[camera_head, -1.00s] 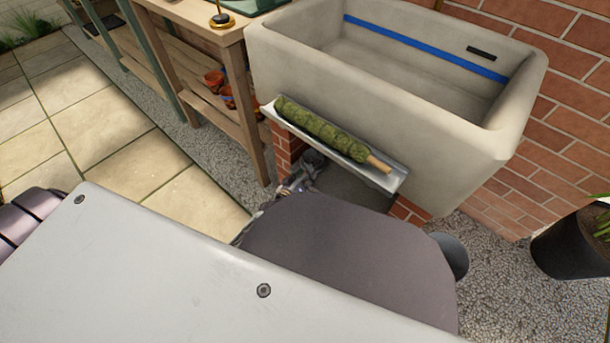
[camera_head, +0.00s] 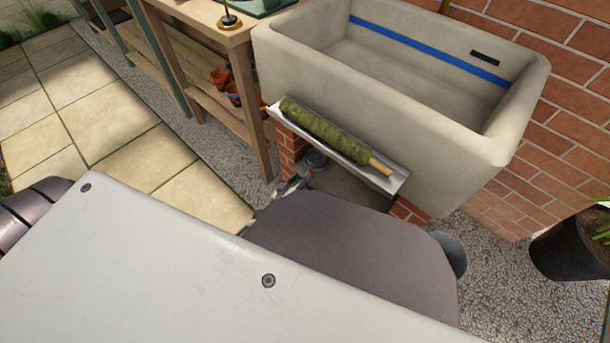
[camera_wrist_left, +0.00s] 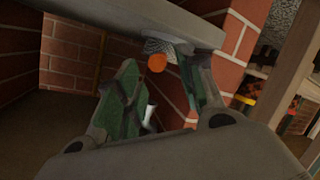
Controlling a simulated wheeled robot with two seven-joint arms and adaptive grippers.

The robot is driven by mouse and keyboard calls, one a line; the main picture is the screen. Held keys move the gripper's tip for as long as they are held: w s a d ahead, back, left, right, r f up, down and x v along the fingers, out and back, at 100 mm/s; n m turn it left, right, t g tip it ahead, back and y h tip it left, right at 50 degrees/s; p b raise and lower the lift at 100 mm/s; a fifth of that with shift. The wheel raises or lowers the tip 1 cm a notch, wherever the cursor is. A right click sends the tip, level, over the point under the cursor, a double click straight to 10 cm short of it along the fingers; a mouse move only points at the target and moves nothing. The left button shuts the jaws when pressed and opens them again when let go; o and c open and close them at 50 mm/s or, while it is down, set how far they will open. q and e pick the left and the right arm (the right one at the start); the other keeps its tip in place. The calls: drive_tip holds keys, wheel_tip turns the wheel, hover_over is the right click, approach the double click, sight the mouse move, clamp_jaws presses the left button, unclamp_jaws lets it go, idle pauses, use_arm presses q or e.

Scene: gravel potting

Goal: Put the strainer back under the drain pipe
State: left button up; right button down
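In the left wrist view, my left gripper (camera_wrist_left: 157,60) has its two green-padded fingers spread apart. Beyond the tips shows a small grey mesh piece, perhaps the strainer (camera_wrist_left: 157,46), with an orange round end (camera_wrist_left: 157,63) below it. Nothing is clearly clamped between the fingers. A white curved piece (camera_wrist_left: 149,112) shows lower between the fingers; I cannot tell what it is. In the head view, my left gripper (camera_head: 292,184) is mostly hidden behind my arm, below the sink front. A dark round item (camera_head: 316,160) shows beside it. I cannot make out the drain pipe. My right gripper is not in view.
A stone sink (camera_head: 440,150) stands on brick supports against a brick wall. A metal ledge (camera_head: 398,183) on its front holds a moss pole (camera_head: 325,133), just above my left gripper. A wooden bench (camera_head: 240,85) stands at left, a black pot (camera_head: 570,245) at right.

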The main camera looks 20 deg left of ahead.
use_arm(q)
drive_tip(key=p+v, duration=0.2)
drive_tip(key=v, duration=0.4)
drive_tip(key=shift+s, duration=0.2)
drive_tip(key=shift+r, duration=0.1)
idle(0.3)
drive_tip(key=shift+d, duration=0.1)
